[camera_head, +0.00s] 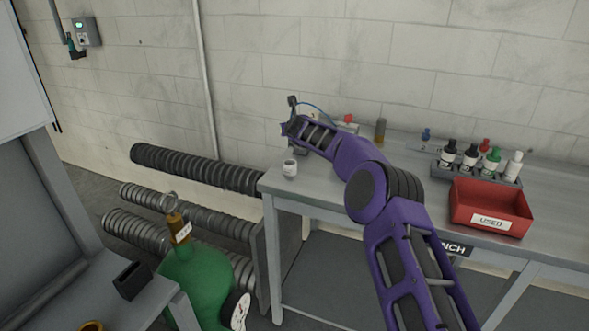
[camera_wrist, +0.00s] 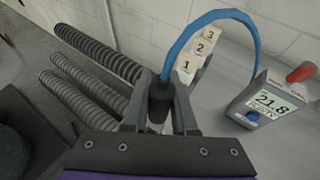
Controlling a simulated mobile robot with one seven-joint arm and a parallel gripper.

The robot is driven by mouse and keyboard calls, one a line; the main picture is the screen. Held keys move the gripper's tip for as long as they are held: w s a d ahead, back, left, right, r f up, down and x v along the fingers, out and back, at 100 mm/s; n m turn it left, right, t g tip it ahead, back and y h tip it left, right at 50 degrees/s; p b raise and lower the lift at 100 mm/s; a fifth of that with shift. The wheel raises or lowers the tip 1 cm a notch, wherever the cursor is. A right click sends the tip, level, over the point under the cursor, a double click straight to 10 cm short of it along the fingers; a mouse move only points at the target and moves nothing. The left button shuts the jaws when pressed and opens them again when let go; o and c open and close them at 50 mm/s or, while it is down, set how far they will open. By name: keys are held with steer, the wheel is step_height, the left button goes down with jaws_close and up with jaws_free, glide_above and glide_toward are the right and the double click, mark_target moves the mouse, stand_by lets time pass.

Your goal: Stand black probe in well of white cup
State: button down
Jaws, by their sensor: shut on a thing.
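My gripper (camera_wrist: 162,108) is shut on the black probe (camera_wrist: 159,92), with one grey finger on each side of it. A blue cable (camera_wrist: 215,14) arches from the probe's top to a meter. In the head view the probe's black top (camera_head: 292,101) stands up above my gripper (camera_head: 291,130), over the left end of the bench. The white cup (camera_head: 290,169) stands upright on the bench near its left front corner, below my gripper in the picture. The probe's lower end is hidden in both views. A pale patch shows below the probe in the wrist view; I cannot tell what it is.
The meter (camera_wrist: 268,103) reads 21.8 and has a red part on top. Numbered pale blocks (camera_wrist: 187,69) stand near the wall. A bottle rack (camera_head: 476,168) and a red bin (camera_head: 491,207) are at the bench's right. Ribbed hoses (camera_head: 195,168) lie left of the bench.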

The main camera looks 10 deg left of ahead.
steer(key=shift+h, duration=0.3)
steer(key=f+b, duration=0.1)
steer(key=f, duration=0.2)
steer(key=f+b, duration=0.1)
steer(key=f, duration=0.2)
steer(key=f+b, duration=0.1)
steer(key=f, duration=0.2)
steer(key=shift+w+a+f+b, duration=0.15)
steer(key=shift+a+b, duration=0.1)
steer(key=shift+b, duration=0.05)
steer(key=shift+f, duration=0.2)
steer(key=c, duration=0.7)
jaws_free()
steer(key=shift+r, duration=0.2)
